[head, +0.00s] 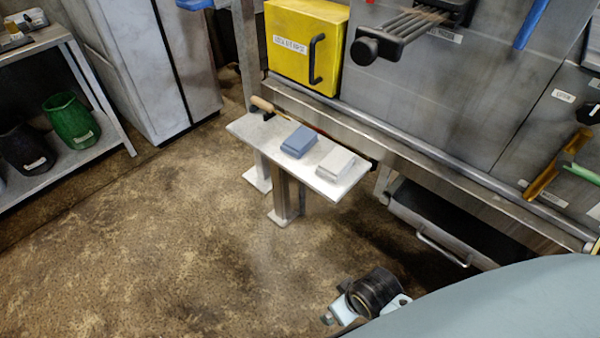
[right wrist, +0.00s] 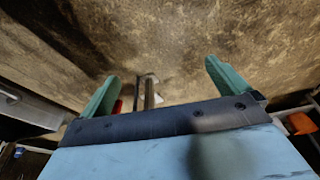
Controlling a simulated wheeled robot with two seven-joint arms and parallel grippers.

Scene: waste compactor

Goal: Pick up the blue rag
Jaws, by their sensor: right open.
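The blue rag (head: 299,142) is a folded block lying on a narrow white bench (head: 250,126). A similar pale grey folded rag (head: 336,163) lies just to its right, with a small gap between. My right gripper (right wrist: 160,72) is open and empty in the right wrist view, its two green fingers spread above the brown floor. In the head view a dark wrist part of my right arm shows at the bottom, low and well apart from the bench; its fingertips cannot be made out there. I cannot make out the blue rag in the wrist view. My left gripper is not in view.
A wooden-handled tool (head: 265,105) lies along the bench's back edge. Behind stands the metal machine with a yellow box (head: 303,45) and a rail (head: 440,156). A shelf with a green bin (head: 71,121) is at left. The floor (head: 150,240) in front is clear.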

